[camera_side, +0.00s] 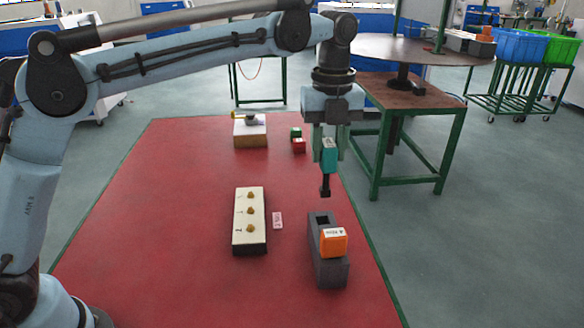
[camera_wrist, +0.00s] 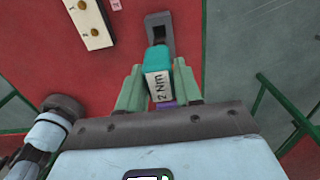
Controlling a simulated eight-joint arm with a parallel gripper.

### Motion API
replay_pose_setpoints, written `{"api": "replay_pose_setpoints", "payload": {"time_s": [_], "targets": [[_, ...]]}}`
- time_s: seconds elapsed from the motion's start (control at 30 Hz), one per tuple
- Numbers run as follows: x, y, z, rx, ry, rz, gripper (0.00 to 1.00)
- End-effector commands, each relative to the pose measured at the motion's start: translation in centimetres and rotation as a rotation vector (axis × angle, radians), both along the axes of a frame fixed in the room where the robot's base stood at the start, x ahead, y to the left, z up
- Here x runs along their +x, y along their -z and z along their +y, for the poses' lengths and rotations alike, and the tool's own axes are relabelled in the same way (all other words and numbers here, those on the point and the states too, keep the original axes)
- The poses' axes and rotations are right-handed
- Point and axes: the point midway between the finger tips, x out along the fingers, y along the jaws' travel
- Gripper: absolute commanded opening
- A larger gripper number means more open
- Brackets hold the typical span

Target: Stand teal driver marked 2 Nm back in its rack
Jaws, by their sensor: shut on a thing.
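The teal driver (camera_side: 329,157) hangs upright in my gripper (camera_side: 328,152), its black shaft and tip pointing down. In the wrist view the teal driver (camera_wrist: 158,75) shows a white label reading 2 Nm between the jaws of my gripper (camera_wrist: 158,92). The dark grey rack (camera_side: 328,272) stands on the red table at the right, below and nearer the side camera than the driver. Its far slot looks empty. An orange driver (camera_side: 333,242) marked with a 4 sits in its near slot. The driver's tip is above the rack and apart from it.
A white-topped block (camera_side: 250,212) with brass studs lies left of the rack, with a pink tag (camera_side: 278,220) between them. Farther back are a box with a brass fitting (camera_side: 250,132) and small green and red blocks (camera_side: 298,144). The table's left side is clear.

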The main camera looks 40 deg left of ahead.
Motion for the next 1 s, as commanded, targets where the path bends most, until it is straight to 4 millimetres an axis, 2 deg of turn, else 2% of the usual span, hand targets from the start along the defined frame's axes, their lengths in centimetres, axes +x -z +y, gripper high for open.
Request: {"api": "replay_pose_setpoints", "payload": {"time_s": [0.5,1.0], "targets": [[0.0,4.6,0.0,0.0,0.0,0.0,0.04],[0.0,5.3,0.0,0.0,0.0,0.0,0.04]]}}
